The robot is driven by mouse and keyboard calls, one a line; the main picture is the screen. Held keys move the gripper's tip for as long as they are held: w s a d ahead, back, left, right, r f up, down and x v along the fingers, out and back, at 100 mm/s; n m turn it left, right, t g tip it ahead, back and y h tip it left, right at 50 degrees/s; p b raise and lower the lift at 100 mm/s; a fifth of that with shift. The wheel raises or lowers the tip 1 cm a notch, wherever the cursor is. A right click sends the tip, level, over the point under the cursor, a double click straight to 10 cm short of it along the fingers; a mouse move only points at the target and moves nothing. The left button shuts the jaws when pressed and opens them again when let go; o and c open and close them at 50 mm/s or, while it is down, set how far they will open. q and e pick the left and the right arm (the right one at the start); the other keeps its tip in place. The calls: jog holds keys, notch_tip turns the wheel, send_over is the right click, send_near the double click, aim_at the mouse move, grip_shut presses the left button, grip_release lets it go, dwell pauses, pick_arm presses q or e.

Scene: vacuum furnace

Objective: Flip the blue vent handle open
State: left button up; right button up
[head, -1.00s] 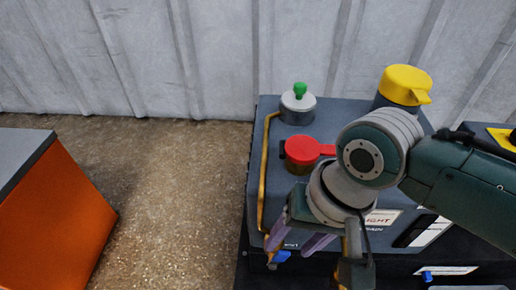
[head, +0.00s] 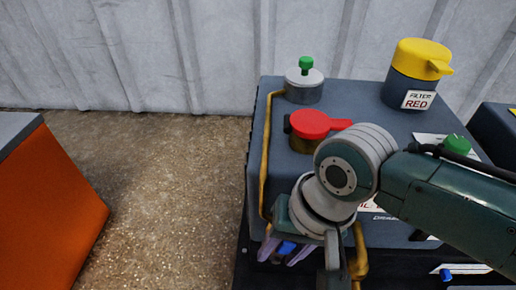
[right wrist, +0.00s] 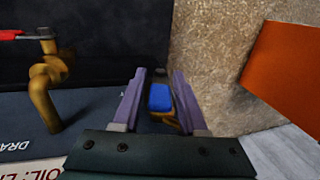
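The blue vent handle (head: 287,248) is small and sits low at the front left of the dark machine. My right gripper (head: 284,255) is over it, with its two purple fingers apart on either side of the handle. In the right wrist view the blue handle (right wrist: 160,97) shows between the open fingers (right wrist: 160,100), on a brass-coloured fitting. I cannot tell whether a finger touches it. My left gripper is not in view.
The machine top (head: 360,105) carries a red-handled valve (head: 310,123), a green-knobbed cap (head: 305,80) and a yellow-capped filter (head: 418,70). A brass pipe (head: 267,150) runs down its left edge. Another blue handle (head: 446,274) is lower right. An orange cabinet (head: 50,215) stands left, with open floor between.

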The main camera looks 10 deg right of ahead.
grip_shut()
jog(key=shift+a+r+h+p, duration=0.15)
jog(key=shift+h+p, duration=0.15)
jog(key=shift+p, duration=0.25)
jog(key=shift+g+h, duration=0.3)
jog(key=shift+h, duration=0.1)
jog(key=shift+a+h, duration=0.15)
jog(key=shift+h, duration=0.55)
